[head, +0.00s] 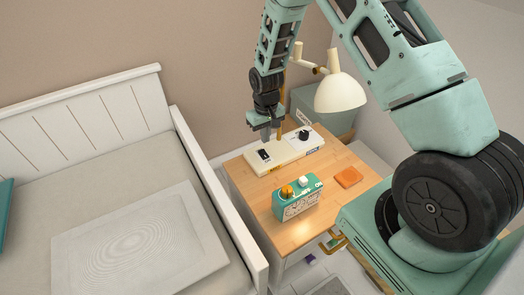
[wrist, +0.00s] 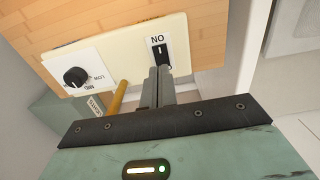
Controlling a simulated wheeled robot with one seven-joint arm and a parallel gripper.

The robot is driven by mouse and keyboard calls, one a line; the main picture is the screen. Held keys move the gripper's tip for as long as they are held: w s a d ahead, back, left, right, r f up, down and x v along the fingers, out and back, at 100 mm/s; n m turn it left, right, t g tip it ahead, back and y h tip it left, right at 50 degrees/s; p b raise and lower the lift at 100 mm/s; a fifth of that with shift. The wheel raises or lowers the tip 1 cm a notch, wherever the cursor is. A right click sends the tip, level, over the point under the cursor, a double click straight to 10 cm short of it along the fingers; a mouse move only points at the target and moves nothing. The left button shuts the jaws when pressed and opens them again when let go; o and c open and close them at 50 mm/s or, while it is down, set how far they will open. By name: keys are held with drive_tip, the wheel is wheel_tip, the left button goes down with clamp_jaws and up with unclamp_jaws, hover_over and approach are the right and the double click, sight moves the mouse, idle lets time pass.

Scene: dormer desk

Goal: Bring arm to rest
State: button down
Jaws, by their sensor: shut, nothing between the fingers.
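My gripper (head: 266,133) hangs pointing down over the back of the wooden desk in the head view, close to a cream control panel (head: 284,153). In the wrist view my gripper (wrist: 159,72) is shut and empty, its fingertips near the panel's black rocker switch (wrist: 160,50), which is marked "ON". I cannot tell whether the fingertips touch the panel. The panel also carries a black knob (wrist: 74,76) on a white plate marked "LOW". My arm reaches down from the top of the head view.
A teal box-shaped device (head: 298,200) with an orange and a white knob stands on the desk (head: 262,190). An orange square (head: 348,177) lies to its right. A cream lamp (head: 340,92) and a grey-green box (head: 308,98) are behind. A white bed (head: 180,165) is left.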

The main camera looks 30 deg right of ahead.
drive_tip(key=s+a+r+n+y+p, duration=0.1)
drive_tip(key=s+a+r+n, duration=0.1)
drive_tip(key=s+a+r, duration=0.55)
drive_tip(key=s+a+r+n+p, duration=0.15)
drive_tip(key=s+a+r, duration=0.25)
drive_tip(key=a+r, duration=0.6)
drive_tip(key=s+a+r+n, duration=0.1)
drive_tip(key=s+r+n, duration=0.1)
drive_tip(key=s+r, duration=0.3)
drive_tip(key=s+a+r+n, duration=0.2)
drive_tip(key=s+r, duration=0.3)
drive_tip(key=s, duration=0.9)
drive_tip(key=shift+r, duration=0.2)
